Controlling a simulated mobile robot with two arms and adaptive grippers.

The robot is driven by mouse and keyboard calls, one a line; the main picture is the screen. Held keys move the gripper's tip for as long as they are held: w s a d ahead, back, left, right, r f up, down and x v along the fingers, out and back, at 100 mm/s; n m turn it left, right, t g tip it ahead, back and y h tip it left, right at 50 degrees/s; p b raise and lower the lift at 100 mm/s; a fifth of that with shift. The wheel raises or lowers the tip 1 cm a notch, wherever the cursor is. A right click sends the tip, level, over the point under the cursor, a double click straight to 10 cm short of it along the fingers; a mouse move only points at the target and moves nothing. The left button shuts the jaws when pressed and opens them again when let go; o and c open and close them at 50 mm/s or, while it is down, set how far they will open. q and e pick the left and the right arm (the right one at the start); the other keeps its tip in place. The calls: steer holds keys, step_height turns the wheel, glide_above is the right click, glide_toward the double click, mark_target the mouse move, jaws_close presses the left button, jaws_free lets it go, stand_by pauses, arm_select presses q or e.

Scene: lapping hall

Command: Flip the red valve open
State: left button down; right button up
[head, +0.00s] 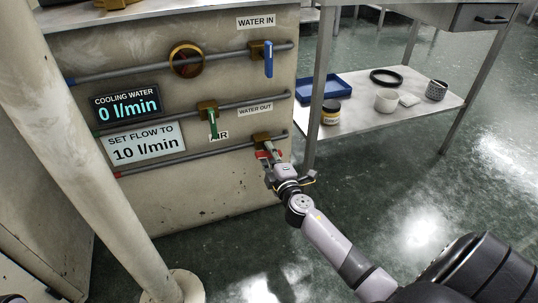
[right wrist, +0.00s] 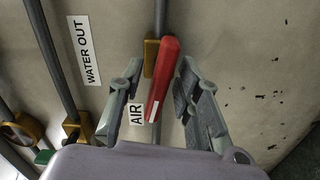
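The red valve handle (right wrist: 163,78) is on the lowest pipe of the panel, by the AIR label (right wrist: 136,114). In the right wrist view it lies nearly along its pipe, slightly tilted. In the head view it (head: 262,155) is partly hidden by my right gripper (head: 269,159). In the right wrist view the fingers of that gripper (right wrist: 158,88) are apart, one on each side of the red handle. Gaps show on both sides, the right one narrower; I see no clear contact. My left gripper is not in view.
A blue handle (head: 268,59) and a green handle (head: 213,124) hang from the pipes above. The cooling water display (head: 126,106) reads 0 l/min; a sign (head: 140,144) says 10 l/min. A table with a lower shelf (head: 350,122) stands right. A pale post (head: 85,140) rises at left.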

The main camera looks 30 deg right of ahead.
jaws_close()
stand_by(0.3)
steer(key=shift+n, duration=0.7)
steer(key=shift+f+n, duration=0.1)
steer(key=shift+n, duration=0.4)
steer(key=shift+o, duration=0.6)
jaws_free()
steer(key=v, duration=1.2)
